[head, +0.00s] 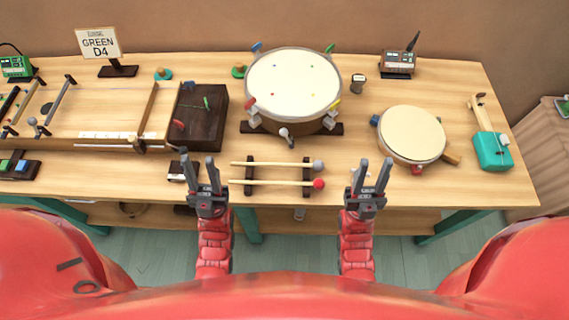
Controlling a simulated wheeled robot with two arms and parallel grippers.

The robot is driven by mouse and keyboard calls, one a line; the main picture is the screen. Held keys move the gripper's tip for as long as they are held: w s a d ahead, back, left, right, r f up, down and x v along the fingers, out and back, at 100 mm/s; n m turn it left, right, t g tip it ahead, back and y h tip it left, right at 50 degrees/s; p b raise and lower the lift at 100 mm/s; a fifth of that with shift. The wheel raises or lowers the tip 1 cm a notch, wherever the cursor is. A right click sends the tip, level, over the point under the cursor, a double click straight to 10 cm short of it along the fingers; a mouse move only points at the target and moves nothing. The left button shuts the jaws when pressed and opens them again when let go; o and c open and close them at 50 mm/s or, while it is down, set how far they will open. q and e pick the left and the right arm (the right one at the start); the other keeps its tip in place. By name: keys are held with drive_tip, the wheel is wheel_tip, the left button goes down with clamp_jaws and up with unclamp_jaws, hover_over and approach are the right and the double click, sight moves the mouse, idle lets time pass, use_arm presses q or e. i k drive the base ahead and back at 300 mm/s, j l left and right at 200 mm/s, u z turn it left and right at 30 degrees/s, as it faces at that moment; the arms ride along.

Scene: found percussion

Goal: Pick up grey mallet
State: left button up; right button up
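The grey mallet (270,164) has a pale wooden stick and a grey ball head at its right end. It lies level across two dark rests on the table, behind a second mallet with a red head (318,184). My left gripper (201,170) is open and empty near the table's front edge, left of the mallets and apart from them. My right gripper (371,172) is open and empty, to the right of the mallet heads and apart from them.
A large drum (293,84) stands behind the mallets on the wooden table (440,185). A smaller drum (411,135) is to the right, with a teal object (492,150) beyond it. A dark box (203,118) and a long wooden instrument (105,108) are to the left.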

sight(318, 165)
drive_tip(key=j+z, duration=0.35)
drive_tip(key=j, duration=0.7)
drive_tip(key=j+z, duration=0.35)
drive_tip(key=j, duration=0.65)
